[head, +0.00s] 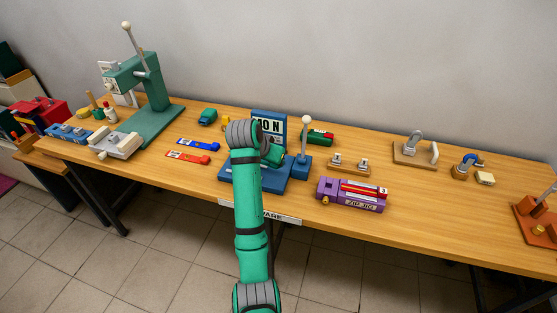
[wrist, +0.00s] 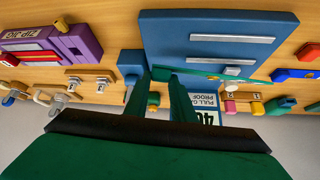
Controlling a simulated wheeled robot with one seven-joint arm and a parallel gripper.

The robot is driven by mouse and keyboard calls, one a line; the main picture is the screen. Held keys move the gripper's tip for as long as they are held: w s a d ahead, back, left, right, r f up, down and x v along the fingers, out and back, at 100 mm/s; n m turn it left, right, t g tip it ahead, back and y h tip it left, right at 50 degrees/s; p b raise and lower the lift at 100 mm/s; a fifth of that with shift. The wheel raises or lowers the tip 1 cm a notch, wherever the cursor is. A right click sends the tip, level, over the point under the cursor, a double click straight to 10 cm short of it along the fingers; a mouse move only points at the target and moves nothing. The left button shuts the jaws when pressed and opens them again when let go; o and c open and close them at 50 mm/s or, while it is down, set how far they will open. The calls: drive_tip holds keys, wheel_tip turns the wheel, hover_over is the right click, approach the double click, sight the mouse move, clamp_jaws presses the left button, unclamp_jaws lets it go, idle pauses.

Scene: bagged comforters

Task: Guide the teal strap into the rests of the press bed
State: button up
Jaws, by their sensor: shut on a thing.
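My gripper (wrist: 162,95) is shut on the teal strap (wrist: 245,80), which shows in the wrist view as a thin strip running right from the fingers. Its held part is mostly hidden by the fingers. The strap lies along the near edge of a blue plate (wrist: 180,35) with two grey bars (wrist: 232,38) on it; I cannot tell whether it touches the plate. In the head view my arm hides the strap and part of the blue base (head: 272,186). A green lever press (head: 150,85) on a green base (head: 155,125) stands farther left; a pale block is at its front.
A 40 N sign (head: 268,122) stands behind the blue base and a ball-topped lever (head: 304,145) at its right. A purple case (head: 350,195) lies to the right. Blue (head: 198,145) and red (head: 188,157) strips lie left.

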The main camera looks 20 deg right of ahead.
sight(273, 167)
drive_tip(key=shift+d+f, duration=0.1)
drive_tip(key=shift+f, duration=1.8)
drive_tip(key=shift+f, duration=0.3)
drive_tip(key=o, duration=1.1)
drive_tip(key=shift+o, duration=0.7)
drive_tip(key=o, duration=0.5)
drive_tip(key=v, duration=0.6)
drive_tip(key=shift+w+r, duration=0.25)
drive_tip(key=shift+r, duration=0.35)
